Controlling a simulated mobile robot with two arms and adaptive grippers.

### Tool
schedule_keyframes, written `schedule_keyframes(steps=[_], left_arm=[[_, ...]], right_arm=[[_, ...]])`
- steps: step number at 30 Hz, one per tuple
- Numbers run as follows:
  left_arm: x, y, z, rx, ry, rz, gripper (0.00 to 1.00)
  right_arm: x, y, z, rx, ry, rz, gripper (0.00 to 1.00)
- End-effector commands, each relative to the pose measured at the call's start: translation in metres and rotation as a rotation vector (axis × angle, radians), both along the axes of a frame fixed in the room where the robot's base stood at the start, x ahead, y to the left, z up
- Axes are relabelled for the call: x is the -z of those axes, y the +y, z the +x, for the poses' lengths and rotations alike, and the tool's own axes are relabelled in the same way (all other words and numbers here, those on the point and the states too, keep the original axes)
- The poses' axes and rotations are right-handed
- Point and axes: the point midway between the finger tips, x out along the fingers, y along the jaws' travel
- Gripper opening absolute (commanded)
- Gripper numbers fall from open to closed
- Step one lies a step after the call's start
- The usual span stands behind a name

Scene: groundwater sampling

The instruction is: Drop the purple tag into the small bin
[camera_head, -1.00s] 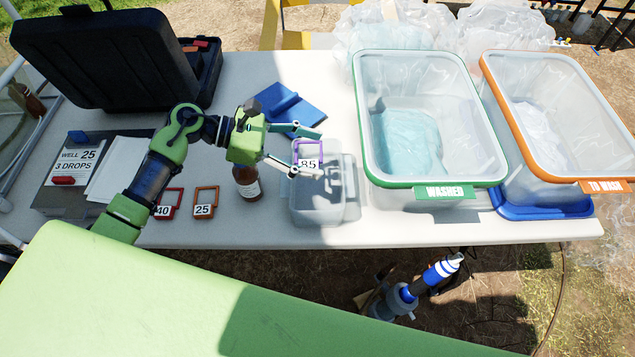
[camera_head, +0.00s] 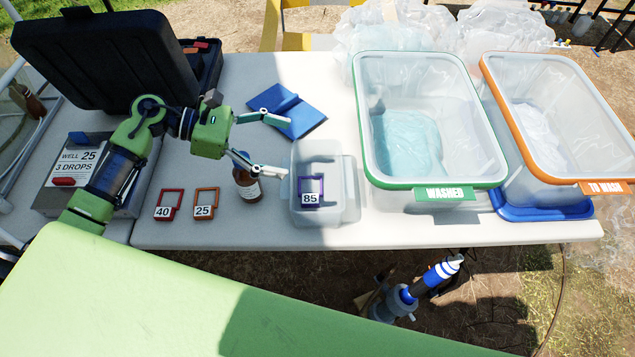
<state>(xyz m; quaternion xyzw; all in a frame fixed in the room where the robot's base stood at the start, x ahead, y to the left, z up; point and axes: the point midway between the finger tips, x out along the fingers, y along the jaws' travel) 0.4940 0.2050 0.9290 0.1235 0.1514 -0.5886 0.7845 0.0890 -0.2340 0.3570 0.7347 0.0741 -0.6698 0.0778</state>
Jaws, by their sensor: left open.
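The purple tag (camera_head: 311,188), marked 85, is inside the small clear bin (camera_head: 345,208) at the middle of the table. It is apart from my left gripper. My left gripper (camera_head: 286,146) is open and empty, with its fingers to the upper left of the bin. Its lower fingertip shows close to the bin's left rim; I cannot tell if they touch.
A brown bottle (camera_head: 246,186) stands under my left gripper. A red tag (camera_head: 168,205) marked 40 and an orange tag (camera_head: 205,203) marked 25 lie left of it. A blue pad (camera_head: 290,110) lies behind. The green-rimmed WASHED bin (camera_head: 440,193) and orange-rimmed TO WASH bin (camera_head: 605,187) stand right.

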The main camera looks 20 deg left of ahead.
Motion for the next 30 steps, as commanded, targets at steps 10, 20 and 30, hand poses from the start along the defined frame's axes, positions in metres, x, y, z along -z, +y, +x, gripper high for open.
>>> schedule_keyframes(steps=[10,20,30], left_arm=[[-0.018,0.043,-0.013,-0.001,0.002,-0.001,0.83],[-0.020,0.046,-0.014,0.001,0.001,-0.001,0.83],[-0.019,0.046,-0.014,0.001,0.001,-0.001,0.83]], right_arm=[[0.000,-0.001,0.000,0.000,0.001,-0.001,0.93],[0.000,-0.001,0.000,0.000,0.001,-0.001,0.93],[0.000,-0.001,0.003,0.000,-0.004,-0.001,0.93]])
